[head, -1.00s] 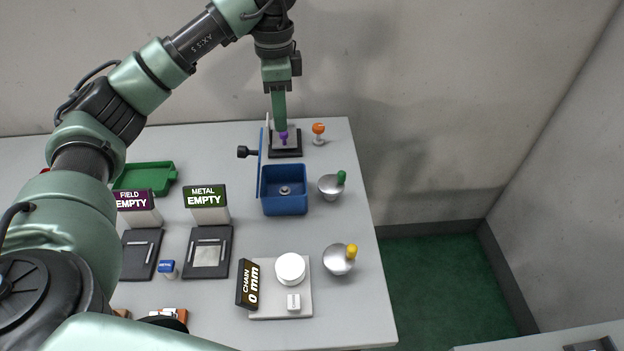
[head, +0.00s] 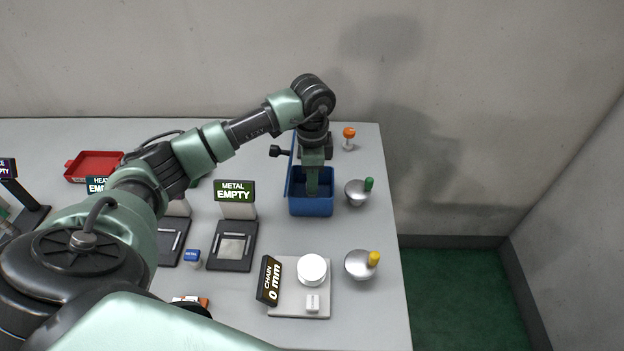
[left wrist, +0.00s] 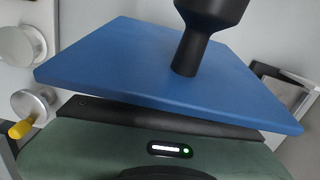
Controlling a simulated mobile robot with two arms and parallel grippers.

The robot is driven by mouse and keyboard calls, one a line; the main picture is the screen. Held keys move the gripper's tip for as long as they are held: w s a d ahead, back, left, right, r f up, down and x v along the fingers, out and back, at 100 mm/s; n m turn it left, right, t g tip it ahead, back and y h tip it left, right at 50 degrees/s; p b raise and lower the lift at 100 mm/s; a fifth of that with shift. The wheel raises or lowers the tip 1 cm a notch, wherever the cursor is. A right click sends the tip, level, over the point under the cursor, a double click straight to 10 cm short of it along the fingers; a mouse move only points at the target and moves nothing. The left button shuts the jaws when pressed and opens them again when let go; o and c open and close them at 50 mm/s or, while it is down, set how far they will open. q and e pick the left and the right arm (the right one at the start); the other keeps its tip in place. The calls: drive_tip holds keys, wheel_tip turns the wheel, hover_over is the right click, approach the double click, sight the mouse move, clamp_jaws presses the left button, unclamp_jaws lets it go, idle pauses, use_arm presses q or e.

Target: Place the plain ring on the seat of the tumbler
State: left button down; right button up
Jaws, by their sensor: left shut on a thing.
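The tumbler is taken to be the blue open box (head: 311,209), right of centre in the head view. Its blue lid (head: 291,165) stands up on the left side with a black knob (head: 275,151). The lid (left wrist: 150,70) and knob stem (left wrist: 190,50) fill much of the left wrist view. My left gripper (head: 313,190) points down into the box. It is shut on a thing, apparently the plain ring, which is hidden. The seat inside the box is hidden behind the gripper. My right gripper is not in view.
An orange-topped peg (head: 349,132) stands behind. The white CHAIN unit (head: 320,300) and METAL unit (head: 232,250) are nearer. A red tray (head: 95,165) is far left.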

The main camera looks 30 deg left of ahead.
use_arm(q)
drive_tip(key=shift+f, duration=0.7)
drive_tip(key=shift+f, duration=0.15)
drive_tip(key=c, duration=1.2)
unclamp_jaws()
drive_tip(key=shift+o, duration=0.2)
